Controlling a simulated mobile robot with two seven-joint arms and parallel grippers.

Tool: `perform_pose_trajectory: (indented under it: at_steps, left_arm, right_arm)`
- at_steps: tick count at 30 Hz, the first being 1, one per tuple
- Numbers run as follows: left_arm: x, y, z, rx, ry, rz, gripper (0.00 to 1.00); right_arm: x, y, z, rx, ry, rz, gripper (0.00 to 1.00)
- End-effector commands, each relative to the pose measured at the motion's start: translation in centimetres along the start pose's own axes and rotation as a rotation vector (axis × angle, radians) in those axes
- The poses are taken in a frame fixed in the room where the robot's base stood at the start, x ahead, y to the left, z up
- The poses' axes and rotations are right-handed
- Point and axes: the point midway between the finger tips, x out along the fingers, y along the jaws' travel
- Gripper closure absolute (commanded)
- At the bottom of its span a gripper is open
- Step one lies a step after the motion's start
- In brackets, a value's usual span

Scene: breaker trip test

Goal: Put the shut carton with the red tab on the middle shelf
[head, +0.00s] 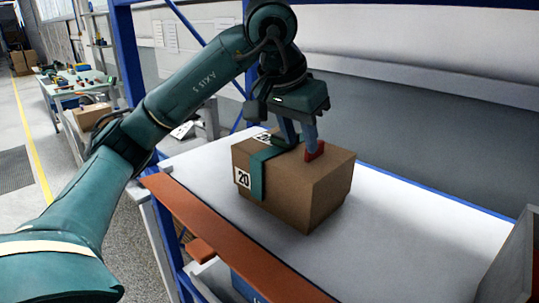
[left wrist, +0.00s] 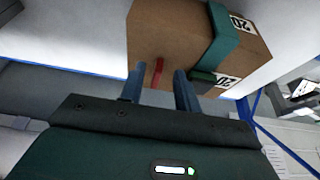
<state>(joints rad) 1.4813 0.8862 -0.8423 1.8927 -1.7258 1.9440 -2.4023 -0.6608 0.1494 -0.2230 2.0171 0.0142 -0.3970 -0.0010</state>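The brown carton (head: 312,200) is shut and sits upright on a white shelf board (head: 420,225), with a green strap (head: 258,175) and a "20" label. Its red tab (head: 315,151) stands up from the top. My left gripper (head: 300,146) is over the carton's top, fingers pointing down. In the left wrist view the carton (left wrist: 165,35) is ahead of the gripper (left wrist: 159,72), and the red tab (left wrist: 157,71) shows between the two spread fingers, with gaps on both sides. The fingers look open and not closed on the tab. My right gripper is out of view.
An orange beam (head: 225,235) runs along the shelf's front edge, with blue rack posts (head: 128,50) at the left. A grey bin wall (head: 512,262) stands at the right edge. The board right of the carton is clear. A work table (head: 62,88) stands far left.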

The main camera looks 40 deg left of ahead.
Motion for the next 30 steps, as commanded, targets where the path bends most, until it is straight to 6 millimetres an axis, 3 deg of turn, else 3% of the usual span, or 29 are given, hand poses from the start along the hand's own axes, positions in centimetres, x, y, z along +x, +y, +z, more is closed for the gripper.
perform_pose_trajectory:
  at_steps: [6,12,30]
  left_arm:
    - [-1.7,0.0,4.8,0.000,0.003,-0.002,0.68]
    - [-3.0,0.0,7.2,-0.001,0.003,-0.001,0.68]
    - [-3.2,0.1,7.8,-0.001,0.001,0.000,0.68]
  right_arm:
    - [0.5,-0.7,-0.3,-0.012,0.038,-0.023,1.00]
    - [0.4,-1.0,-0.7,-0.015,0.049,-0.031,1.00]
    - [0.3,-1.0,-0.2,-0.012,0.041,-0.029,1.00]
